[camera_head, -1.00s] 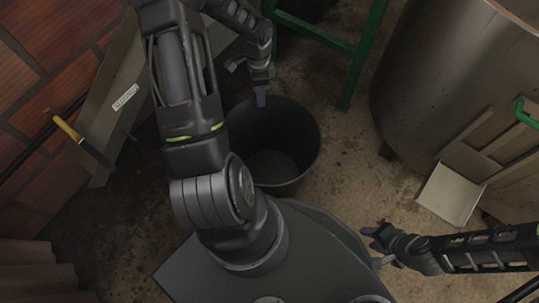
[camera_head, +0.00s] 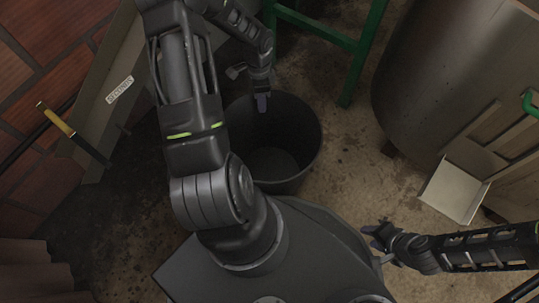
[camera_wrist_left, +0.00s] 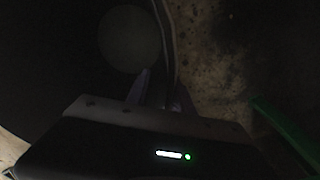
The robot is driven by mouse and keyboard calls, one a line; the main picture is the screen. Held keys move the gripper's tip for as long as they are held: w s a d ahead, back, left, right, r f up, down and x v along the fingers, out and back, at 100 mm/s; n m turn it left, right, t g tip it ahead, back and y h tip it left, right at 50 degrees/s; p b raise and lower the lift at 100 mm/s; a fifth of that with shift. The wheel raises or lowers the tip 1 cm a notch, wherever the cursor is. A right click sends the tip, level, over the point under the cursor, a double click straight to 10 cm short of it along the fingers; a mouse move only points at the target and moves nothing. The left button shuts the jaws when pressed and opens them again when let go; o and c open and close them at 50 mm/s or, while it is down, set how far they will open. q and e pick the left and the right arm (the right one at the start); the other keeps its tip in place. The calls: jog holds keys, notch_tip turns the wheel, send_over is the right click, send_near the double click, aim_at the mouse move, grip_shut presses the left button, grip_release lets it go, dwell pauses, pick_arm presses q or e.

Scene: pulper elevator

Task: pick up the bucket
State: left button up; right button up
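The black bucket (camera_head: 306,140) stands upright on the floor in front of my base, its mouth open upward and its inside looking empty. My left gripper (camera_head: 262,102) is at the bucket's far rim, with one finger showing against the inner wall. In the left wrist view the rim and wall (camera_wrist_left: 167,40) run between the two fingers of the left gripper (camera_wrist_left: 161,92). The fingers look apart, one on each side of the wall. That view is dark, and contact cannot be told. My right gripper (camera_head: 374,241) is low at the right, away from the bucket; its finger gap is unclear.
A green metal frame (camera_head: 358,62) stands just behind the bucket. A large metal drum (camera_head: 440,75) is at the right, with a dustpan-like tray (camera_head: 453,191) below it. A yellow-handled tool (camera_head: 57,121) leans by the brick wall. Floor right of the bucket is clear.

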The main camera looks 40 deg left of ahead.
pick_arm(q)
notch_tip(320, 180, down, 3)
jog(key=shift+d+r, duration=0.1)
jog(key=shift+r, duration=0.1)
jog(key=shift+c, duration=0.2)
grip_shut()
dwell(0.4)
jog(key=shift+r, duration=0.1)
dwell(0.9)
